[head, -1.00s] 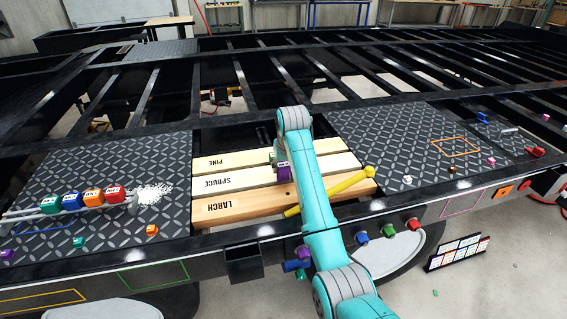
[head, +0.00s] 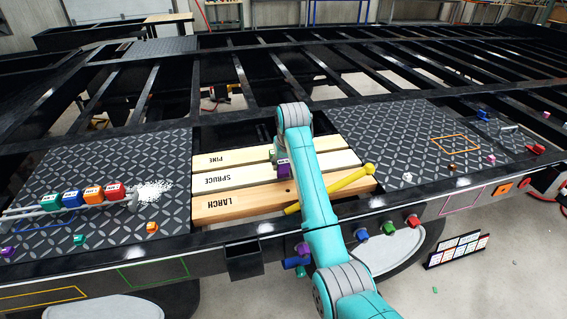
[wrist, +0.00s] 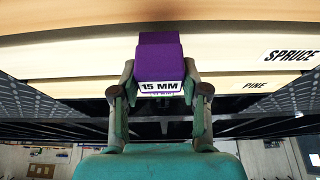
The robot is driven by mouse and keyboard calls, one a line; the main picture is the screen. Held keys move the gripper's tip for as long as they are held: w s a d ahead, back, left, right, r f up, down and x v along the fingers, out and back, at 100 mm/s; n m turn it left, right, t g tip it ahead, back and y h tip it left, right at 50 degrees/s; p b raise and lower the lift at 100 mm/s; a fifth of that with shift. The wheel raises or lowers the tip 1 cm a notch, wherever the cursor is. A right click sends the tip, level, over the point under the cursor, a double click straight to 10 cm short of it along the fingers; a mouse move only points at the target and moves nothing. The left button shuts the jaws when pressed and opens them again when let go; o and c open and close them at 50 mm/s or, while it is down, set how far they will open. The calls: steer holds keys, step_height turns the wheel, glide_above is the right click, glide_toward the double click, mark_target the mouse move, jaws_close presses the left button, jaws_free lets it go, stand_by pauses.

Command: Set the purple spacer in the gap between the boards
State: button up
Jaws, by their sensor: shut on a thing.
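The purple spacer (head: 283,169), labelled 15 MM, also shows in the wrist view (wrist: 160,65). My gripper (wrist: 160,92) is shut on it, one finger on each side. In the head view my arm hides most of the gripper. Three pale boards lie side by side in the bay: pine (head: 245,158), spruce (head: 250,177) and larch (head: 250,203). Narrow gaps run between them. The spacer shows over the spruce board, near its edge with the larch; I cannot tell its height or whether it touches either board.
A yellow bar-like tool (head: 345,182) lies across the larch board's right end. Patterned black plates (head: 110,170) flank the bay. Labelled coloured blocks (head: 92,194) sit on a rack at left. Coloured knobs (head: 389,229) line the front edge.

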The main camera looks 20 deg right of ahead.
mark_target(283, 171)
steer(key=shift+f, duration=1.95)
steer(key=o, duration=1.2)
steer(key=v, duration=1.2)
steer(key=shift+s, duration=0.1)
